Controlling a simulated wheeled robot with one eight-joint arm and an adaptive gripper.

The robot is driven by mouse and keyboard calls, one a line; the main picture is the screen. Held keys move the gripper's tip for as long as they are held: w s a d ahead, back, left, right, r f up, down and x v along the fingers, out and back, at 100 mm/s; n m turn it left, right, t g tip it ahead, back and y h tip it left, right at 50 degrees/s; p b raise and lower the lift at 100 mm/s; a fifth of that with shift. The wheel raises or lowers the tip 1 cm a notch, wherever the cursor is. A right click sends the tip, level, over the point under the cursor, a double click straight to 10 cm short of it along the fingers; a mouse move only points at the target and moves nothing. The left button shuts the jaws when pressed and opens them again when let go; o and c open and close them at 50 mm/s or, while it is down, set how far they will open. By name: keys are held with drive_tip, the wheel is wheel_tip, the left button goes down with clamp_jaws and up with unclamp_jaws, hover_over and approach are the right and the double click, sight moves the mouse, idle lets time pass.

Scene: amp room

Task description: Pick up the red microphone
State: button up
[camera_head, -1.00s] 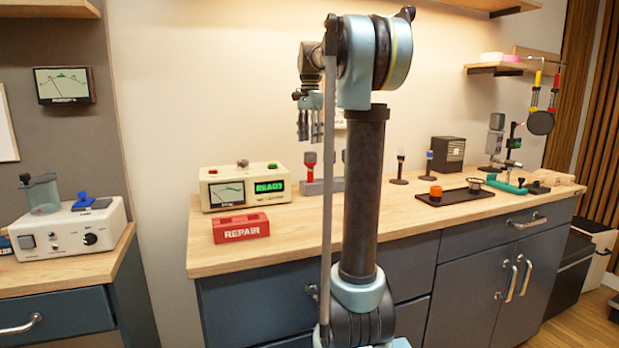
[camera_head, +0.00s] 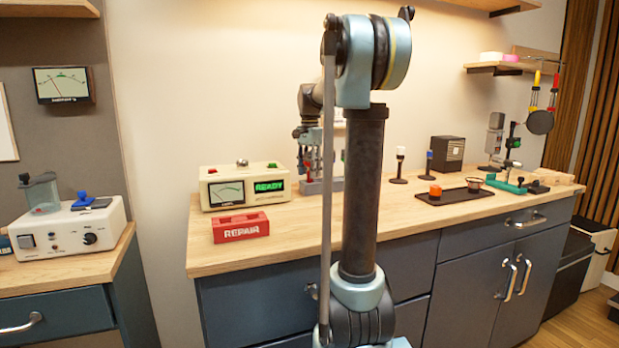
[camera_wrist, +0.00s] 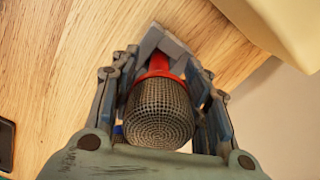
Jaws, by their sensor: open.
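The red microphone (camera_wrist: 160,108) has a round metal mesh head and a red collar. In the wrist view its head is between the fingers of my open gripper (camera_wrist: 160,75), with the grey holder (camera_wrist: 163,42) beyond it. I cannot tell whether the fingers touch it. In the head view my gripper (camera_head: 312,160) is down around the microphone, which is mostly hidden by the fingers. The grey holder also shows there on the wooden counter (camera_head: 290,225), partly behind my arm.
A cream meter box with a green READY display (camera_head: 243,188) and a red REPAIR block (camera_head: 240,228) stand left of the holder. White-topped (camera_head: 400,165) and blue-topped (camera_head: 429,165) stands and a black tray (camera_head: 453,197) are to the right.

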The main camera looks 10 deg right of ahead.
drive_tip(key=shift+f, duration=0.85)
drive_tip(key=c, duration=1)
clamp_jaws()
